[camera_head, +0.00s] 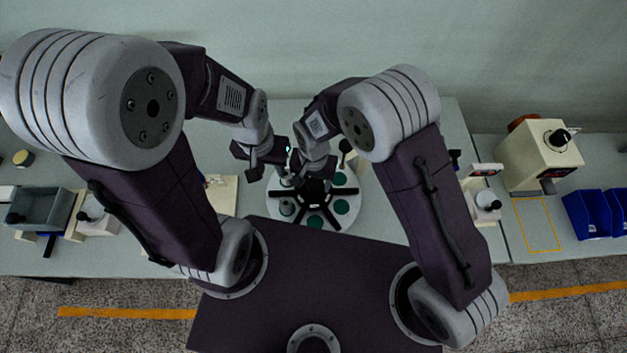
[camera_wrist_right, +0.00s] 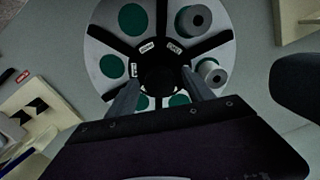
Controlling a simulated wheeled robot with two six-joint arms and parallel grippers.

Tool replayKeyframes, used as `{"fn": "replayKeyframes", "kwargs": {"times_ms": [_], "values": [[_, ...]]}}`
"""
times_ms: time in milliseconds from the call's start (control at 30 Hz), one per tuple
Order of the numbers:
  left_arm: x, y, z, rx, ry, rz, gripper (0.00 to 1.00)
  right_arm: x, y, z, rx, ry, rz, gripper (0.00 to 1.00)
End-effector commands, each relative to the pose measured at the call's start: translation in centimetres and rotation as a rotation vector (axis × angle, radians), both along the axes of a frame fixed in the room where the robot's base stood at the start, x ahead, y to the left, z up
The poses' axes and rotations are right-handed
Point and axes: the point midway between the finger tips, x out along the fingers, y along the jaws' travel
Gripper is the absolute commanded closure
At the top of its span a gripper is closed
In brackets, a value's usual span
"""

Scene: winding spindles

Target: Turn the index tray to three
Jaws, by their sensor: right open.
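The index tray (camera_head: 341,192) is a round white disc with black spokes, a black hub and green pads, in the middle of the table. Grey spools (camera_wrist_right: 194,20) stand on some pads. My right gripper (camera_head: 314,178) is over the tray's middle. In its wrist view (camera_wrist_right: 162,92) its fingers are apart, on either side of the hub; contact cannot be told. My left gripper (camera_head: 262,168) is by the tray's upper left edge, its jaws unclear.
A grey bin (camera_head: 42,207) and a white block (camera_head: 97,218) stand at the left. A beige machine (camera_head: 540,155) and blue bins (camera_head: 588,214) are at the right. A cream board (camera_head: 221,194) lies left of the tray. My arms hide parts of the table.

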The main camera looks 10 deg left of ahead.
Motion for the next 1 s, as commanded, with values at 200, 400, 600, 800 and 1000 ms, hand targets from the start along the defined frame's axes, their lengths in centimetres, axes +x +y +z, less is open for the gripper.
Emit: {"fn": "replayKeyframes", "kwargs": {"times_ms": [200, 400, 600, 800, 1000], "values": [[0.0, 0.0, 3.9, 0.000, 0.000, 0.000, 0.64, 0.0, 0.0, 4.5, 0.001, -0.001, 0.000, 0.40], [0.0, 0.0, 7.5, 0.000, 0.000, 0.000, 0.64, 0.0, 0.0, 8.7, 0.002, -0.002, 0.000, 0.40], [0.0, 0.0, 7.5, 0.000, 0.000, 0.000, 0.64, 0.0, 0.0, 8.9, 0.001, -0.001, 0.000, 0.40], [0.0, 0.0, 7.4, 0.000, 0.000, 0.000, 0.64, 0.0, 0.0, 8.8, 0.001, -0.002, 0.000, 0.40], [0.0, 0.0, 7.3, 0.000, 0.000, 0.000, 0.64, 0.0, -0.1, 8.8, 0.002, -0.002, 0.000, 0.40]]}}
